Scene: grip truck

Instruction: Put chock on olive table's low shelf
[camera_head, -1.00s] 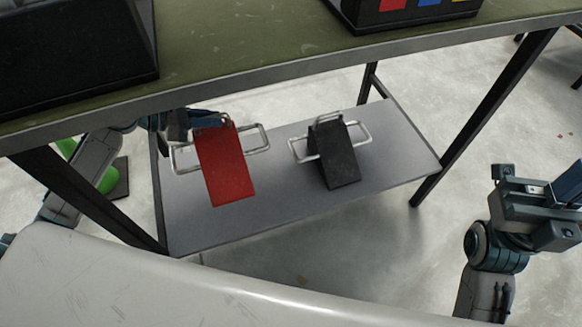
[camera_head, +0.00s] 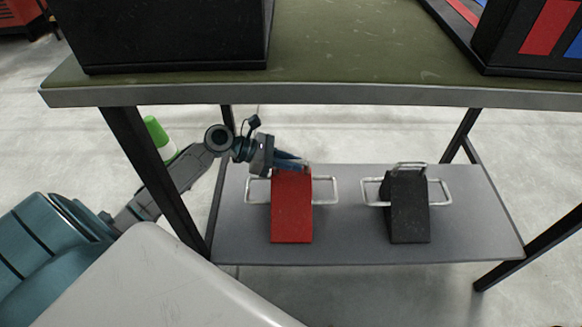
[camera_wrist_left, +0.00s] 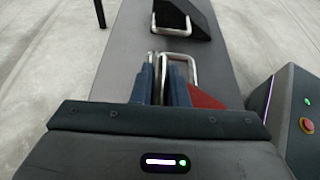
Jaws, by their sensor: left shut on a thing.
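A red chock (camera_head: 292,212) with metal wire handles is at the low shelf (camera_head: 345,240) of the olive table (camera_head: 350,45), toward the shelf's left side. It appears to rest on the shelf. My left gripper (camera_head: 304,166) reaches in from the left under the tabletop and is shut on the red chock's top handle. In the left wrist view, the fingers (camera_wrist_left: 170,80) close around the metal handle, and part of the red chock (camera_wrist_left: 205,98) shows beside them. A black chock (camera_head: 408,208) with similar handles stands on the shelf to the right, apart from the red one. My right gripper is out of view.
Table legs (camera_head: 150,170) flank the shelf, and the tabletop edge hangs above the left arm. A black box (camera_head: 165,35) and a bin with coloured panels (camera_head: 540,40) stand on top. A green-and-white object (camera_head: 158,137) is behind the left leg. Shelf space shows between the chocks.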

